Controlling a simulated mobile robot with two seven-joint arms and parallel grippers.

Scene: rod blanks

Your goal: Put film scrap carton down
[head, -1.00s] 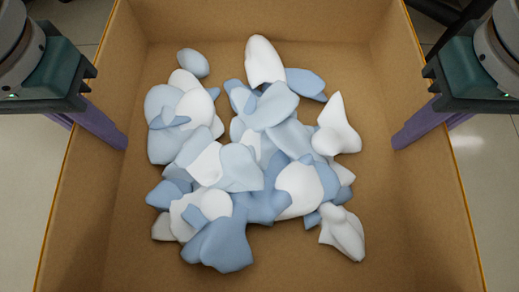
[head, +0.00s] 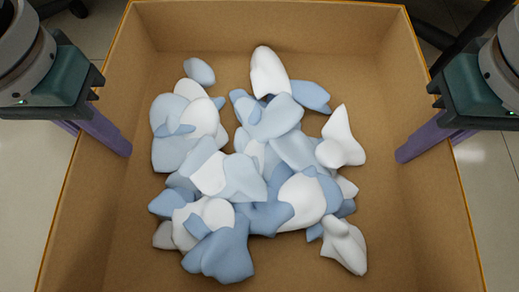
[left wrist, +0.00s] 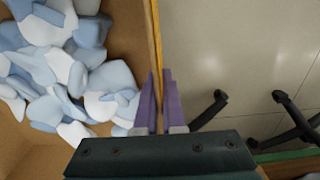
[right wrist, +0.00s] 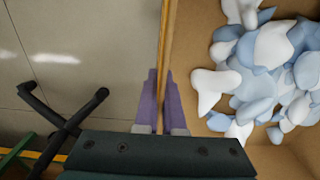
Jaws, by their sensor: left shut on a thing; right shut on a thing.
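The film scrap carton (head: 290,38) is an open brown cardboard box filling most of the head view, with white and pale blue film scraps (head: 250,165) heaped on its floor. My left gripper (head: 118,145) is shut on the carton's left wall, one purple finger inside and one outside. The left wrist view shows that wall's edge (left wrist: 155,45) between the fingers. My right gripper (head: 408,150) is shut on the right wall in the same way; its edge (right wrist: 167,40) runs between the fingers in the right wrist view. The carton's underside is hidden.
Pale tiled floor (left wrist: 235,50) shows beside the carton. Black chair-like legs (left wrist: 295,115) stand on the floor in the left wrist view, and similar black legs (right wrist: 60,120) show in the right wrist view. What is under the carton is out of sight.

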